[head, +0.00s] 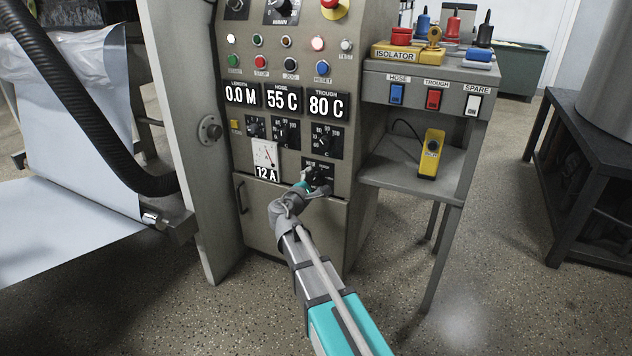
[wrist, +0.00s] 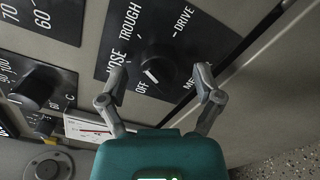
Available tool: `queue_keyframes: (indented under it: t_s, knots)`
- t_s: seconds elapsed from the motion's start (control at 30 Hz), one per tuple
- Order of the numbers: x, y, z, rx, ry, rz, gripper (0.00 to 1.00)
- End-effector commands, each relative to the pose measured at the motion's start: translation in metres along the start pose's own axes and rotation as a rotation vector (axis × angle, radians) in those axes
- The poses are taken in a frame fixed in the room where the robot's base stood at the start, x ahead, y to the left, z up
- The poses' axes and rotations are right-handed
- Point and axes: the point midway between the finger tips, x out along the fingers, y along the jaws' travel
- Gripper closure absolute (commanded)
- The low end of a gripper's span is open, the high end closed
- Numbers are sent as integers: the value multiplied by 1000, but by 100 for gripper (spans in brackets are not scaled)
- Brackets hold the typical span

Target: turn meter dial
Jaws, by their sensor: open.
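The meter dial (wrist: 158,64) is a round black knob on a black plate, with OFF, HOSE, TROUGH, DRIVE and a partly hidden label starting ME around it. A short white line shows on the knob; I cannot tell which label it marks. My gripper (wrist: 161,70) is open, one finger to each side of the knob, with gaps between fingers and knob in the wrist view. In the head view my gripper (head: 313,184) is at the lowest dial plate (head: 322,168) and partly hides it. The needle meter (head: 265,155) beside it reads 12 A.
A shelf unit (head: 410,165) with a yellow handheld device (head: 431,154) stands to the right. A black hose (head: 90,115) hangs at left.

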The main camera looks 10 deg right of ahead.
Motion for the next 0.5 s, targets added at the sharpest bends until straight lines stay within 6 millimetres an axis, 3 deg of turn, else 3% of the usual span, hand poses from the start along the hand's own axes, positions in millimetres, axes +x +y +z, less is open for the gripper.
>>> queue_keyframes:
  t_s: [0.27,0.5]
  knots:
    - [-7,0,0,0,2,1,16]
    - [-32,0,1,0,2,1,16]
